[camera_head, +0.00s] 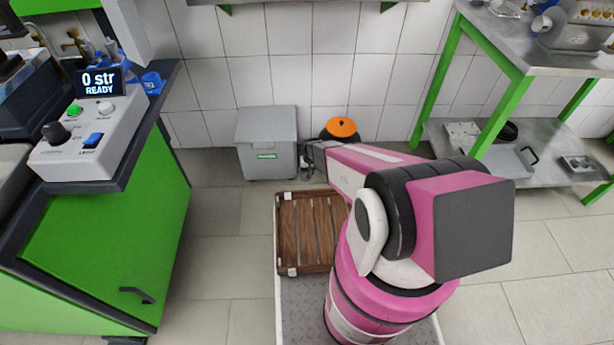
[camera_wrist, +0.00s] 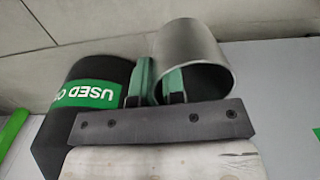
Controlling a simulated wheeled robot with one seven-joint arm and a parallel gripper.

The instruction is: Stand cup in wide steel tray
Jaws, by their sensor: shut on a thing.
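My gripper (camera_wrist: 158,85) is shut on the wall of a grey metal cup (camera_wrist: 192,50) in the wrist view. One green fingertip is inside the rim and the other is outside. The cup's open mouth faces the wrist camera. In the head view my gripper (camera_head: 311,158) is near the back wall, between a grey bin and a black bin; I cannot make out the cup there. A wide grey metal tray (camera_head: 512,162) lies on the lower shelf at the right, apart from my gripper; I cannot be sure it is the wide steel tray.
A black bin (camera_wrist: 98,75) with a green "USED" label is close beside the cup. An orange object (camera_head: 342,127) tops the black bin. A grey lidded bin (camera_head: 267,145) and a wooden slatted crate (camera_head: 307,230) are nearby. A smaller tray (camera_head: 582,165) shares the shelf (camera_head: 545,175).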

